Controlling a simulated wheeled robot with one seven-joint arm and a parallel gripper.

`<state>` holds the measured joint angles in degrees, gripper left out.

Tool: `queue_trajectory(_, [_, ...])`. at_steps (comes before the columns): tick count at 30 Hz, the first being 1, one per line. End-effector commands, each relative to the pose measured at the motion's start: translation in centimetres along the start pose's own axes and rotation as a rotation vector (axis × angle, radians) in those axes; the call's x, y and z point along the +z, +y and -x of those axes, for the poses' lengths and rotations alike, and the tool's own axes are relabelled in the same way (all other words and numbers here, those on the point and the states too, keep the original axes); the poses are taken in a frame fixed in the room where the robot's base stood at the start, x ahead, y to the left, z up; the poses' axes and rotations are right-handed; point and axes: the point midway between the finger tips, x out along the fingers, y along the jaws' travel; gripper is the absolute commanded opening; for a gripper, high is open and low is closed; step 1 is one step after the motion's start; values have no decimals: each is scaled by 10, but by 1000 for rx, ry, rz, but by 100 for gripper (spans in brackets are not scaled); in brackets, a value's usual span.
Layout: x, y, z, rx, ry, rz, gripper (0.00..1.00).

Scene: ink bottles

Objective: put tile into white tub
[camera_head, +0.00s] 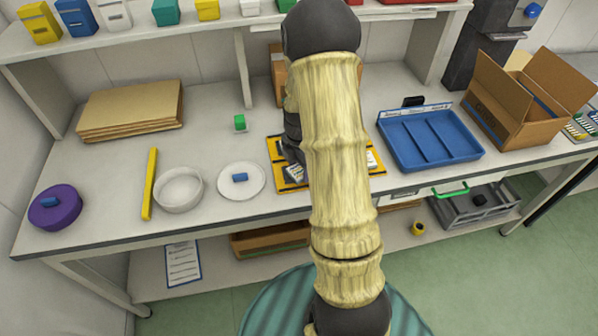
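The white tub (178,189) is a round, open bowl on the bench, left of the middle; it looks empty. I cannot tell for sure which thing is the tile. My gripper (292,152) is low over a yellow-edged mat (275,150), right of the plate. My arm hides most of it, so its fingers are unclear.
A yellow bar (150,184) lies left of the tub. Stacked cardboard (130,108) is at the back left. A blue divided tray (430,137) and an open cardboard box (520,105) stand on the right. A shelf (210,27) of colored boxes runs above. The bench front left is clear.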

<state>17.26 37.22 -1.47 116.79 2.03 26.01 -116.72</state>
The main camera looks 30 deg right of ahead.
Motion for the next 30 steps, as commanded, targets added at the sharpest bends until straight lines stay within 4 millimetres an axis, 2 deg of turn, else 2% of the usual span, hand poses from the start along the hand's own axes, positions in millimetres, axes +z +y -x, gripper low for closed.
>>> queue_trajectory(1, [0,0,0,0,0,0,44])
queue_trajectory(3, [0,0,0,0,0,0,31])
queue_trajectory(5, [0,0,0,1,0,0,25])
queue_trajectory(14, [0,1,6,3,-1,0,25])
queue_trajectory(19, [0,1,27,5,-1,0,25])
queue_trajectory(27, [1,1,81,6,-3,0,25])
queue_trajectory(30, [1,1,94,3,-2,-1,25])
